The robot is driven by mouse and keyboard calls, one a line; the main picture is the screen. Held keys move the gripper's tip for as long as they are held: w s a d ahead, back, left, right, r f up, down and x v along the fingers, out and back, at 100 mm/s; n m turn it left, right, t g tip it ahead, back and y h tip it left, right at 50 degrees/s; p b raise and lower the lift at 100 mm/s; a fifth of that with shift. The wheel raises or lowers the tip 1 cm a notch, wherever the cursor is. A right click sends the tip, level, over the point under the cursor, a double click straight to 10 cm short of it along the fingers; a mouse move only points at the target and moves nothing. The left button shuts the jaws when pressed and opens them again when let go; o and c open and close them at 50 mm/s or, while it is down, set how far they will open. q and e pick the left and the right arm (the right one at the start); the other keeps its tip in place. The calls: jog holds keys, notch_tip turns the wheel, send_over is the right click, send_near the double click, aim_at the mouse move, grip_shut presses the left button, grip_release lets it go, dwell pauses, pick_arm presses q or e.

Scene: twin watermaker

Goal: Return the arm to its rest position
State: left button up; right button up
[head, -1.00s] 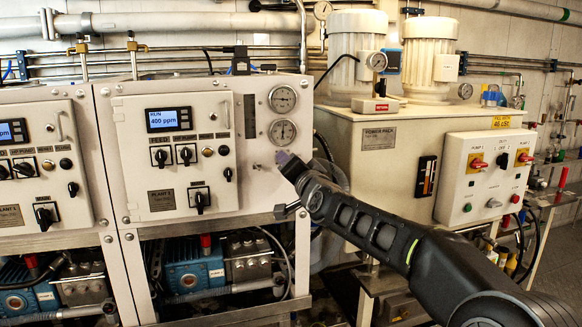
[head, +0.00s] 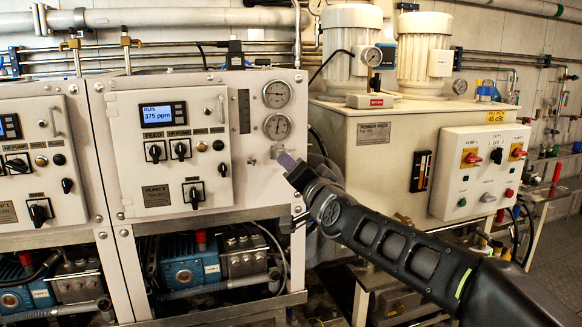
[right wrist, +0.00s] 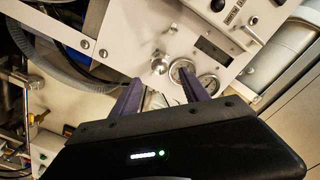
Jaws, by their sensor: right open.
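My right arm reaches in from the lower right of the head view. Its gripper (head: 283,160) is in front of the right side of the Plant 2 panel (head: 246,185), by a small silver knob (head: 276,150) below two gauges. In the right wrist view my gripper (right wrist: 160,88) has its two purple-grey fingers apart, with nothing seen between them. The silver knob (right wrist: 158,66) shows just beyond the fingertips; I cannot tell whether they touch it. My left gripper is not in view.
The power pack (head: 375,160) and a pump control box (head: 477,170) stand to the right, behind my arm. A display (head: 165,115) reads RUN 375 ppm. Two gauges (head: 277,110) sit above the knob. Pumps and hoses (head: 200,265) fill the space below the panel.

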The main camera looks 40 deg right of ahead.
jog(key=shift+s, duration=0.15)
dwell(0.5)
jog(key=w+a+f+n+g+y, duration=0.15)
jog(key=a+f, duration=0.25)
jog(key=f, duration=0.4)
jog(key=w+a+f+n+g+y, duration=0.1)
jog(key=w+a+f+n, duration=0.15)
jog(key=f, duration=0.65)
jog(key=w+a+f+n+g+y, duration=0.15)
jog(key=a+f, duration=0.25)
jog(key=f, duration=0.4)
jog(key=s+a+f+n+g+y+p, duration=0.1)
jog(key=s+a+f+g, duration=0.1)
jog(key=a+f, duration=0.5)
jog(key=s+a+f+n+g+y+p, duration=0.1)
jog(key=s+a+f, duration=0.2)
jog(key=f, duration=0.8)
jog(key=s+a+f+n+g+y, duration=0.1)
jog(key=s+a+f+g, duration=0.2)
jog(key=s+a+f, duration=0.3)
jog(key=s+a+f+n+g+y+p, duration=0.1)
jog(key=s+a+f+g, duration=0.2)
jog(key=s, duration=0.9)
jog(key=s+a+f+n+g+y, duration=0.2)
jog(key=s+a+f+g, duration=0.1)
jog(key=s+a+f, duration=0.6)
notch_tip(320, 180, down, 3)
jog(key=shift+s+a+r+p, duration=0.15)
jog(key=shift+s+p, duration=0.2)
jog(key=shift+s, duration=0.2)
